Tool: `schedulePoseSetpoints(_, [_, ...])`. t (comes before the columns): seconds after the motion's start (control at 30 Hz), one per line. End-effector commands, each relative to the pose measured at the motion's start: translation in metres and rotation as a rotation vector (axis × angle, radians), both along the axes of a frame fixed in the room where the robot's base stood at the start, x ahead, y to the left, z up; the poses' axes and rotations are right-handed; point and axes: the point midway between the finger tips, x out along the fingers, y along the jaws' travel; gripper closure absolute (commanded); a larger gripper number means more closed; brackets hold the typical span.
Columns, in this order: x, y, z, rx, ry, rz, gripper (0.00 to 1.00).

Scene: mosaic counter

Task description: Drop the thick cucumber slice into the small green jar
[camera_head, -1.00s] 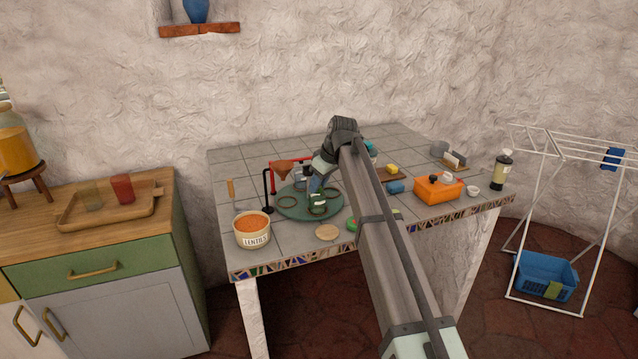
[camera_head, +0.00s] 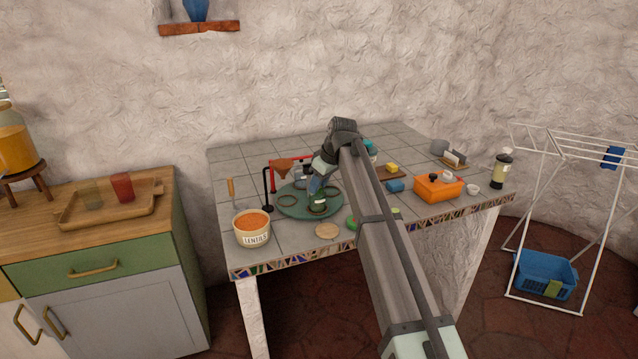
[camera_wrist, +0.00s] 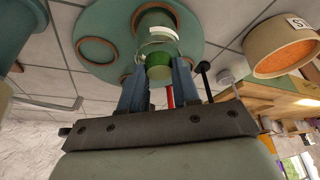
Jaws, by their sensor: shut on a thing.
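My gripper (camera_wrist: 158,84) is shut on the thick cucumber slice (camera_wrist: 158,72), green with darker skin, held between the blue fingertips. The small green jar (camera_head: 318,202) stands upright on a round green turntable (camera_head: 289,212), with a pale label on its front. The jar also shows in the wrist view (camera_wrist: 153,20), directly beyond the slice. The slice is lined up with the jar's mouth there; I cannot tell whether it is above the rim or just inside it. In the head view my gripper (camera_head: 315,187) is at the jar's top, and the slice is hidden.
The turntable has empty brown rings (camera_wrist: 97,51). A lentils tub (camera_head: 252,236) stands at the front left, with a red and black stand (camera_head: 268,185) behind it. A round wooden disc (camera_head: 327,231) lies in front. An orange box (camera_head: 438,190) is further right.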

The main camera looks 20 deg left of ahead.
Motion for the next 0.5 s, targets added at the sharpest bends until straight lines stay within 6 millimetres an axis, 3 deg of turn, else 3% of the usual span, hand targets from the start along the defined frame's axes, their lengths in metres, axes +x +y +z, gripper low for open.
schedulePoseSetpoints(0.17, [0.0000, 0.0001, -0.0004, 0.000, 0.000, 0.000, 0.97])
schedulePoseSetpoints(0.2, [0.0000, 0.0000, -0.0003, 0.000, 0.000, 0.000, 0.68])
schedulePoseSetpoints(0.5, [0.0000, 0.0001, -0.0003, 0.000, 0.000, 0.000, 0.40])
